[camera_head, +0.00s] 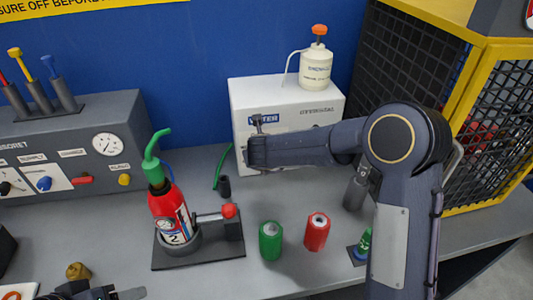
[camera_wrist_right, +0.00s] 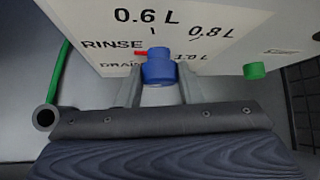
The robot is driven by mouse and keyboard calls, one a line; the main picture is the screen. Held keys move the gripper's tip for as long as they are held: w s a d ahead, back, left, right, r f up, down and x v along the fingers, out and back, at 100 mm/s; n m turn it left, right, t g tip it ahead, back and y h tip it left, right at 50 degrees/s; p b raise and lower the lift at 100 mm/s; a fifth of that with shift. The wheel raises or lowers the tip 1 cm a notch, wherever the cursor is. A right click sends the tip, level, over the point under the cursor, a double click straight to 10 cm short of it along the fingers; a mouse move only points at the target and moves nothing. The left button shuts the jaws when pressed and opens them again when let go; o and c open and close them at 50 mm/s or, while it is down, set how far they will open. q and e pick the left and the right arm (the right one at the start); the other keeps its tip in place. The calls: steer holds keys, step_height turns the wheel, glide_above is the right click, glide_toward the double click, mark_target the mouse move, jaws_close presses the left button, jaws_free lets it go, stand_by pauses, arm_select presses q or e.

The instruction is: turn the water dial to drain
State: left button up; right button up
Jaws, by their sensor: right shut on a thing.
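The water dial (camera_wrist_right: 158,68) is a blue knob on the white face of the water unit (camera_head: 285,98). In the right wrist view its red pointer points left, at the RINSE label. The DRAIN label sits just below RINSE and is partly covered by a finger. My right gripper (camera_wrist_right: 158,88) has a finger on each side of the dial and is shut on it. In the head view my right gripper (camera_head: 257,148) is at the unit's front and hides the dial. My left gripper (camera_head: 110,292) shows only partly at the bottom left edge, away from the unit.
A red extinguisher (camera_head: 170,213) stands in a holder on the bench. Green (camera_head: 270,241) and red (camera_head: 317,232) cylinders stand in front of the unit. A white bottle (camera_head: 316,68) stands on top of it. A green hose (camera_head: 221,168) hangs at its left.

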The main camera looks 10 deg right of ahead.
steer(key=shift+a+f+n+t+h+b, duration=0.2)
steer(key=shift+n+h+b, duration=0.45)
steer(key=shift+h, duration=0.5)
steer(key=shift+a+f+n+t+h+b, duration=0.15)
steer(key=shift+n+h+b, duration=0.25)
steer(key=shift+n+h, duration=0.55)
steer(key=shift+a+f+n+t+h+b, duration=0.1)
steer(key=shift+n+t+h+b, duration=0.3)
steer(key=shift+h, duration=0.9)
steer(key=shift+d+r, duration=0.1)
steer(key=o, duration=1)
steer(key=shift+c, duration=0.2)
steer(key=v, duration=1.2)
